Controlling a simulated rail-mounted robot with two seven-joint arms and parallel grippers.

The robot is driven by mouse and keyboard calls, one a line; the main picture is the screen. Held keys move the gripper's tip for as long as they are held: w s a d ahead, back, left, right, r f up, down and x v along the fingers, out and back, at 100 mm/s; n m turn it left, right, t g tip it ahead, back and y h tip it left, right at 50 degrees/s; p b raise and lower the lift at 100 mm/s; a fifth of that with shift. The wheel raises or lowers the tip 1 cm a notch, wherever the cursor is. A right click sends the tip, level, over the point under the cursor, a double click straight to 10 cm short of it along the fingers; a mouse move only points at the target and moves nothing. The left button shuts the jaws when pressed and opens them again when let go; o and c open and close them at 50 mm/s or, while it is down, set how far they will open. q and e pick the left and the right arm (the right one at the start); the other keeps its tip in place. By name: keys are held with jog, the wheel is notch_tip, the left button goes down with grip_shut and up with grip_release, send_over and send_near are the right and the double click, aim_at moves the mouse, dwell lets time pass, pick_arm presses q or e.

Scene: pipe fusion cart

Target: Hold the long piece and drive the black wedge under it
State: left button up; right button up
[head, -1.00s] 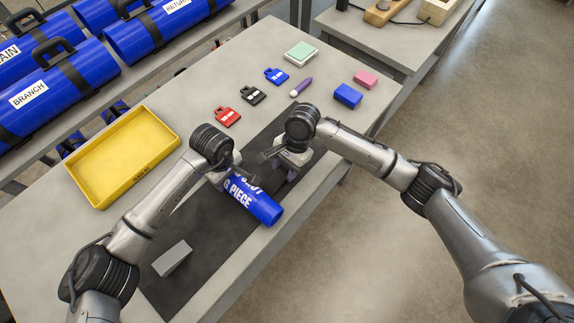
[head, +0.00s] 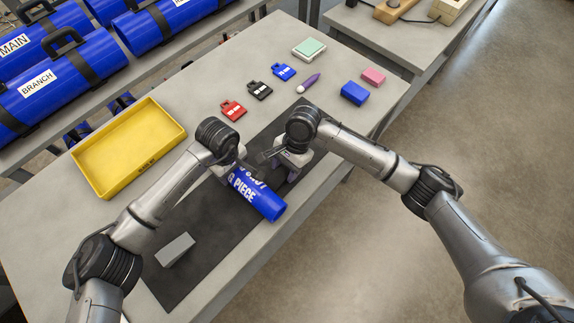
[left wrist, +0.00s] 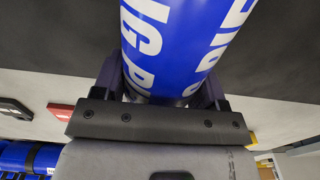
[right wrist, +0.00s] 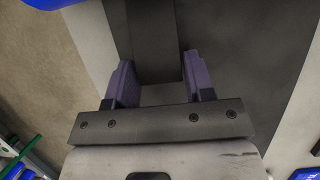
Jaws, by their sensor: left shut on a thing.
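The long piece (head: 262,200), a blue cylinder with white lettering, lies across the dark mat. My left gripper (head: 229,174) is shut on its far-left end; the left wrist view shows the blue cylinder (left wrist: 180,45) between the two fingers. My right gripper (head: 288,168) is low over the mat, right of the long piece. In the right wrist view its fingers stand apart, with a dark block (right wrist: 152,40), apparently the black wedge, lying between and beyond them. In the head view my right gripper mostly hides this block.
A grey block (head: 175,250) lies on the mat (head: 215,245) at the near left. A yellow tray (head: 128,196) stands at the left. Red (head: 233,110), black (head: 259,90) and blue (head: 284,71) tags, a purple marker and small blocks lie towards the back. The mat's near part is mostly clear.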

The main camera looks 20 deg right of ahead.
jog(key=o, duration=0.4)
jog(key=shift+d+r, duration=0.1)
jog(key=v, duration=1.1)
jog(key=shift+w+r, duration=0.1)
jog(key=shift+r, duration=0.3)
pick_arm(q)
jog(key=o, duration=1.2)
notch_tip(320, 180, up, 12)
jog(key=shift+r, duration=0.1)
